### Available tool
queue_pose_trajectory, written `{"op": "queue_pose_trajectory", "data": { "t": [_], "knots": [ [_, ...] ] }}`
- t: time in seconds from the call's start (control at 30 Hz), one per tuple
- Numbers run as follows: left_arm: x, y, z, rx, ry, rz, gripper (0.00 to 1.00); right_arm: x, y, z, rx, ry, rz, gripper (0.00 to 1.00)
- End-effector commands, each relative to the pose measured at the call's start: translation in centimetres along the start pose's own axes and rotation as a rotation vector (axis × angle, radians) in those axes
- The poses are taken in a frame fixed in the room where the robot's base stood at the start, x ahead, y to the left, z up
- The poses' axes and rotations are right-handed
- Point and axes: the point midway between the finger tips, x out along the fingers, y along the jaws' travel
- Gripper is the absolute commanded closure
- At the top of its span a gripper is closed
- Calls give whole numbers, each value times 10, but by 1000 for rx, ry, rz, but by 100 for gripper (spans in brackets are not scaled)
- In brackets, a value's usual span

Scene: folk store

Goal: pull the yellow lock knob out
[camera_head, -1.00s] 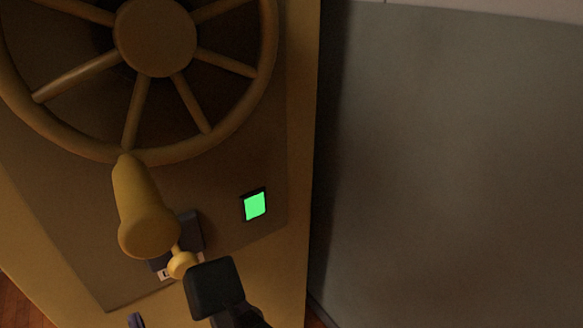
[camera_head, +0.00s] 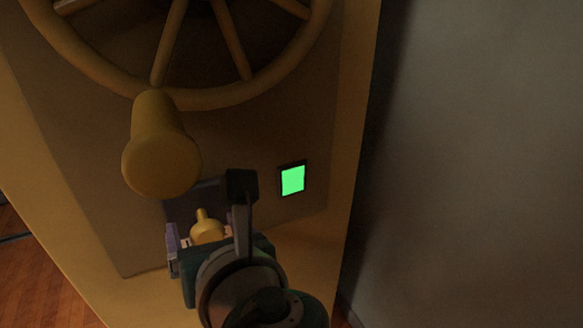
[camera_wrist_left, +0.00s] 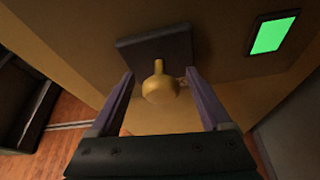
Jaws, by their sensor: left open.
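The yellow lock knob (camera_head: 207,229) is a small round knob on a thin stem, coming out of a dark plate (camera_head: 190,207) on the yellow panel, below the handwheel. In the left wrist view the knob (camera_wrist_left: 160,90) sits between the two fingers, with its dark plate (camera_wrist_left: 156,47) behind it. My left gripper (camera_head: 208,228) is open around the knob, with a visible gap on each side in the wrist view (camera_wrist_left: 160,88). Part of the plate is hidden behind my gripper in the head view. My right gripper is not in view.
A large yellow handwheel (camera_head: 228,97) with a thick protruding handle (camera_head: 160,155) is just above my gripper. A lit green square (camera_head: 293,180) is on the panel to the right. A grey wall (camera_head: 480,150) stands at the right, and wooden floor (camera_head: 35,285) shows at lower left.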

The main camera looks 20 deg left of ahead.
Motion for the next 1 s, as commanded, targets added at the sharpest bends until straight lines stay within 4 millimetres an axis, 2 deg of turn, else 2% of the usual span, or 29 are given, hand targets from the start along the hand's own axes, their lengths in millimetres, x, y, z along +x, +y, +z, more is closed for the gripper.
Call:
{"op": "queue_pose_trajectory", "data": {
  "t": [0.2,0.9,1.0],
  "knots": [
    [0,0,0,0,0,0,20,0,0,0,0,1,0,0],
    [0,0,0,-1,0,0,99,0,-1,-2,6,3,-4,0],
    [0,0,0,-1,0,0,100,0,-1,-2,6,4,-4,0]
  ]
}}
